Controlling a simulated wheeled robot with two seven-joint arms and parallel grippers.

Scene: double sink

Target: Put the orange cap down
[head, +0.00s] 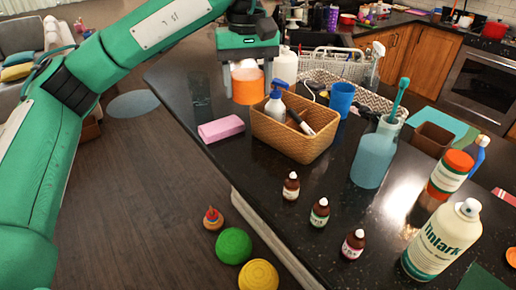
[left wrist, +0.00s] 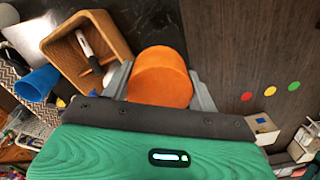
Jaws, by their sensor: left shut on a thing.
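The orange cap (head: 247,88) is between the fingers of my left gripper (head: 247,78), behind the wicker basket in the head view. In the left wrist view the orange cap (left wrist: 160,80) shows large, with a grey finger on each side. The left gripper is shut on it and points down over the dark counter (head: 195,95), near its left side. I cannot tell whether the cap's lower end touches the counter. My right gripper is not in view.
The wicker basket (head: 290,138), holding a spray bottle and a marker, stands close by. A pink block (head: 221,129) lies near the counter's left edge. A blue cup (head: 341,99) and dish rack (head: 330,64) are to the right. Several bottles stand at the front.

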